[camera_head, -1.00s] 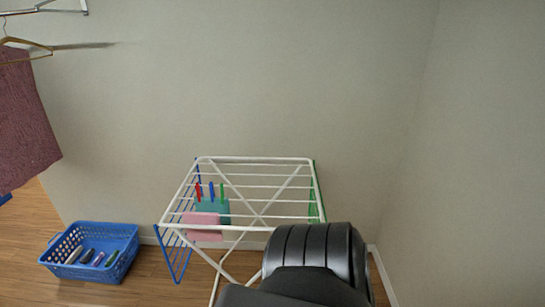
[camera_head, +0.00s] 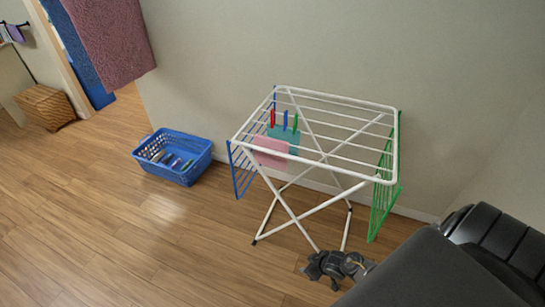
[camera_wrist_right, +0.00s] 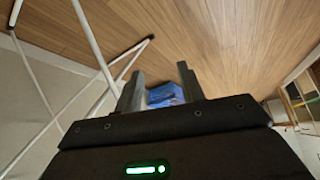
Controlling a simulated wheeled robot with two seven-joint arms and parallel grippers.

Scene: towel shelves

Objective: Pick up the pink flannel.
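The pink flannel (camera_head: 270,152) hangs folded over a rail at the left front of the white drying rack (camera_head: 340,99). A teal cloth (camera_head: 287,138) hangs just behind it, with red, blue and green pegs (camera_head: 286,120) standing near it. My right gripper (camera_head: 318,268) is low, at the right front of the rack's legs, well below and apart from the flannel. In the right wrist view its two fingers (camera_wrist_right: 161,85) are spread with nothing held between them. The flannel is not seen in that view. My left gripper is out of view.
A blue basket (camera_head: 173,158) with small items stands on the floor left of the rack; it shows beyond the fingers in the wrist view (camera_wrist_right: 166,94). The rack has blue and green side wings (camera_head: 384,190). A mauve towel (camera_head: 112,35) hangs upper left. Floor at left front is clear.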

